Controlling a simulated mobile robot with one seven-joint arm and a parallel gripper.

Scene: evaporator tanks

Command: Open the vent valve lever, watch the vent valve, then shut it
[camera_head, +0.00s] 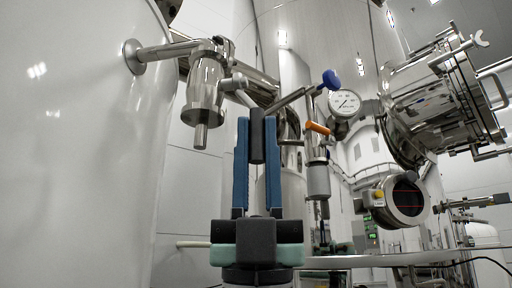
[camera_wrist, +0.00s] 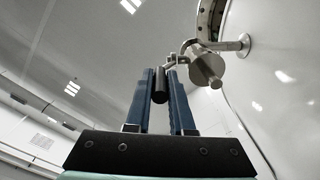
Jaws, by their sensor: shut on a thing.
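The vent valve (camera_head: 205,88) is a shiny steel body on a pipe from the white tank, with a short outlet pointing down. It also shows in the wrist view (camera_wrist: 205,68). A thin steel arm runs from it to the black lever handle (camera_head: 257,145), which hangs roughly upright. My gripper (camera_head: 256,122) points up, with its two blue fingers on either side of this handle. In the wrist view, the black handle (camera_wrist: 160,88) sits between the fingertips of my gripper (camera_wrist: 162,74). My gripper is shut on it. No flow shows at the outlet.
A white tank (camera_head: 80,140) fills the left side. To the right are a blue-knobbed lever (camera_head: 330,80), an orange handle (camera_head: 318,128), a round pressure gauge (camera_head: 343,103) and a round steel hatch (camera_head: 430,100). A round dark-faced instrument (camera_head: 405,198) is lower right.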

